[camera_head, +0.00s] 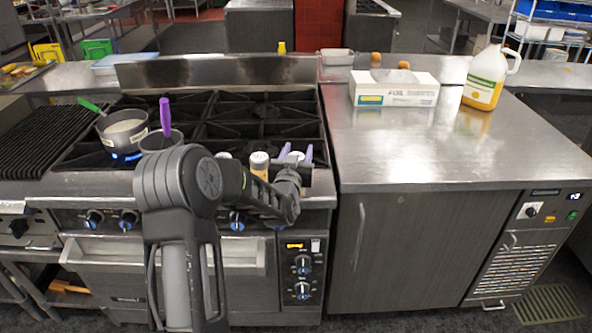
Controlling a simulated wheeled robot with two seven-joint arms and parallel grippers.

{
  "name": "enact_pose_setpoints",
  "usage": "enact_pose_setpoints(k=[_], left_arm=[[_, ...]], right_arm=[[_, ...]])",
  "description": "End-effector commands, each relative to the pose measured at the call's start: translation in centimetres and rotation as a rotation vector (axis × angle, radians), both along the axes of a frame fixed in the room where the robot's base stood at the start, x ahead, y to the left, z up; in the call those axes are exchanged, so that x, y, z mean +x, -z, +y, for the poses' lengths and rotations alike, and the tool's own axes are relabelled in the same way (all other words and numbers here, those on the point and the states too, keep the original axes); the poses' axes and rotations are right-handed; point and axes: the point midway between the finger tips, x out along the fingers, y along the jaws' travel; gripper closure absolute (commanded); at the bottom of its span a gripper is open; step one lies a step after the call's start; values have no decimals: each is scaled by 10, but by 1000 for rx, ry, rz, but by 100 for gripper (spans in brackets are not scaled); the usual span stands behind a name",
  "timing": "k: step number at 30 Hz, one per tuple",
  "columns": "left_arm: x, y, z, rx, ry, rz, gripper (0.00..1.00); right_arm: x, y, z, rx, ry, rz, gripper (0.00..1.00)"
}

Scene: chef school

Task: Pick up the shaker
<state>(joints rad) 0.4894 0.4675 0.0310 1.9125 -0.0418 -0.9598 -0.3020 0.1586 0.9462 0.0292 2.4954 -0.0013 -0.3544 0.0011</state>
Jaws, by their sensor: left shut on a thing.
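Several shakers stand near the front edge of the stove (265,105). One shaker (259,163) has a white top and an amber body and is beside my gripper. Another white top (223,155) shows farther left, mostly hidden by my arm. My left gripper (297,153) reaches forward over the stove's front edge, its purple fingertips on either side of a white-topped shaker (297,157). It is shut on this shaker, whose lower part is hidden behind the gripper. I cannot tell whether that shaker touches the stove. My right gripper is out of view.
Two pots, one (124,130) with a green handle and one (161,141) with a purple handle, stand on the left burners. The steel counter (420,150) at right holds a foil box (394,88) and an oil jug (485,78); its front is clear.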

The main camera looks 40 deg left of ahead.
Motion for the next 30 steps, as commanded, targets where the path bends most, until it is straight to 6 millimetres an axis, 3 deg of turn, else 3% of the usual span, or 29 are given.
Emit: enact_pose_setpoints(k=[14,23,30], left_arm=[[0,0,0,0,0,0,100],[0,-3,0,1,0,-3,100],[0,-33,0,4,0,-7,100]], right_arm=[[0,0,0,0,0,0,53],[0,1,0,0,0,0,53],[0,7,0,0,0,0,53]])
